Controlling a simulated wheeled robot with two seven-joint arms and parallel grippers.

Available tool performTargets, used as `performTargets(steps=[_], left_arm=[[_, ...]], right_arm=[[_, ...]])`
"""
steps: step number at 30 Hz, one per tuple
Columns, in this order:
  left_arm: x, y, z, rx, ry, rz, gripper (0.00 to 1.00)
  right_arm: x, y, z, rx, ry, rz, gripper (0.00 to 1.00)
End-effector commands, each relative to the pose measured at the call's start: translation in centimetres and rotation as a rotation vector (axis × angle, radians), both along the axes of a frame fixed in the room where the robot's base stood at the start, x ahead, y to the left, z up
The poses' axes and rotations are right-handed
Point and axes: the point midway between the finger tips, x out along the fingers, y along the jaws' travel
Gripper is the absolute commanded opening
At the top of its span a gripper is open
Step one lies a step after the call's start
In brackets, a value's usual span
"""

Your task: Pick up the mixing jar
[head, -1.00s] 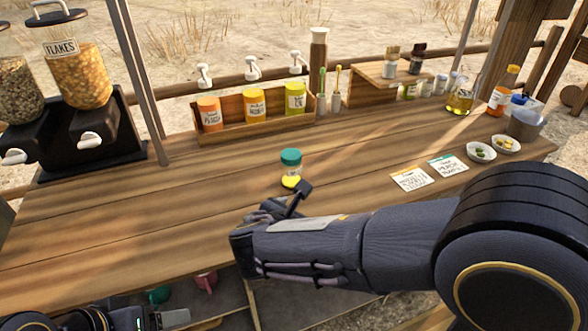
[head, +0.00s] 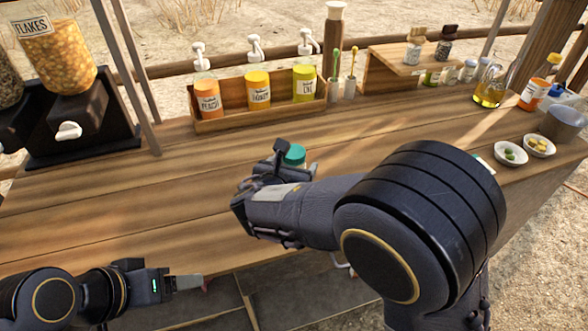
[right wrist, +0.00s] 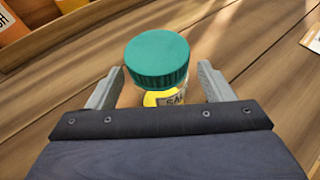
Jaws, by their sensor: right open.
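The mixing jar has a green lid and yellow contents, with a pale label partly showing. In the head view the jar (head: 295,155) stands on the wooden counter, mostly hidden behind my right gripper (head: 280,158), so only its lid shows clearly. In the right wrist view the jar (right wrist: 158,62) is upright between the two grey fingers of my right gripper (right wrist: 160,82). The fingers are open, with a gap visible on each side of the jar. My left gripper (head: 187,283) is low at the counter's front edge; its jaw opening cannot be made out.
A wooden rack (head: 240,117) with several labelled jars stands behind. A flakes dispenser (head: 62,60) is at the left. A raised shelf (head: 405,62), an oil flask (head: 489,92), small bowls (head: 510,154) and a metal pot (head: 566,122) are at the right. The counter's left-middle (head: 120,205) is clear.

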Motion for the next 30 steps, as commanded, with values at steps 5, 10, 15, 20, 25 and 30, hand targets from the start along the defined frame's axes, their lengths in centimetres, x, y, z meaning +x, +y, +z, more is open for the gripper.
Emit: performTargets(steps=[5,10,15,20,25,30], left_arm=[[0.00,0.00,-0.07,0.000,0.000,0.000,0.71],[0.00,0.00,-0.07,0.000,0.000,0.000,0.71],[0.00,0.00,-0.07,0.000,0.000,0.000,0.71],[0.00,0.00,-0.07,0.000,0.000,0.000,0.71],[0.00,0.00,-0.06,0.000,0.000,0.000,0.71],[0.00,0.00,-0.03,0.000,0.000,0.000,0.71]], right_arm=[[0.91,-0.30,-0.47,-0.001,0.001,0.000,0.75],[0.88,-0.29,-0.45,0.000,0.000,0.000,0.75],[0.87,-0.28,-0.44,0.000,0.001,0.000,0.52],[0.86,-0.28,-0.44,0.000,0.001,0.000,0.31],[0.87,-0.27,-0.40,0.001,0.000,0.000,0.22],[0.86,-0.27,-0.27,0.001,0.000,0.001,0.22]])
